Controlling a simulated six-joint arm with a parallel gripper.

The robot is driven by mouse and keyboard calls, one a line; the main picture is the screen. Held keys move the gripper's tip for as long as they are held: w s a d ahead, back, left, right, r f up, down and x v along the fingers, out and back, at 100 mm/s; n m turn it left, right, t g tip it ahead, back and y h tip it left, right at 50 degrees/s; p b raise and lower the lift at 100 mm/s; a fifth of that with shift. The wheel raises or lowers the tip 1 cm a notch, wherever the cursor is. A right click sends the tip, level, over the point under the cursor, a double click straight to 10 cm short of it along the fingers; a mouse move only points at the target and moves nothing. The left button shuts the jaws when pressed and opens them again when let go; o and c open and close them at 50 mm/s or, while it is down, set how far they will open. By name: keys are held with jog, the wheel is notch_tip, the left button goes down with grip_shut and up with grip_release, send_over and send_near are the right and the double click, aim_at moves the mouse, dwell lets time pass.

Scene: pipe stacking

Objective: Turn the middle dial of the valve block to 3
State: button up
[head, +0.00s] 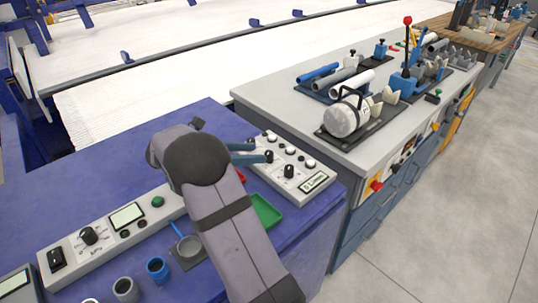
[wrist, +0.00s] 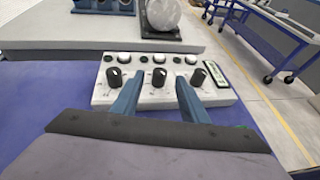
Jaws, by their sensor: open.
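The valve block is a white box (wrist: 140,98) on the blue bench, with a row of three black dials and a row of round buttons behind them. The middle dial (wrist: 159,76) stands between my gripper's two blue fingers in the wrist view. The left dial (wrist: 113,76) and the right dial (wrist: 198,76) lie outside the fingers. My gripper (wrist: 158,84) is open, with a gap visible on both sides of the middle dial. In the head view, my gripper (head: 257,152) reaches over the block (head: 316,183) from the left. The dial numbers are too small to read.
A small display (wrist: 214,73) is at the block's right end. A green tray (head: 265,212) lies in front of the block, partly behind my arm. Another control panel (head: 110,232) and several cups are at left. A grey bench (head: 262,98) with pipes stands behind.

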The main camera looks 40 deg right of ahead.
aim_at(267, 153)
jog(key=shift+x, duration=3.4)
grip_shut()
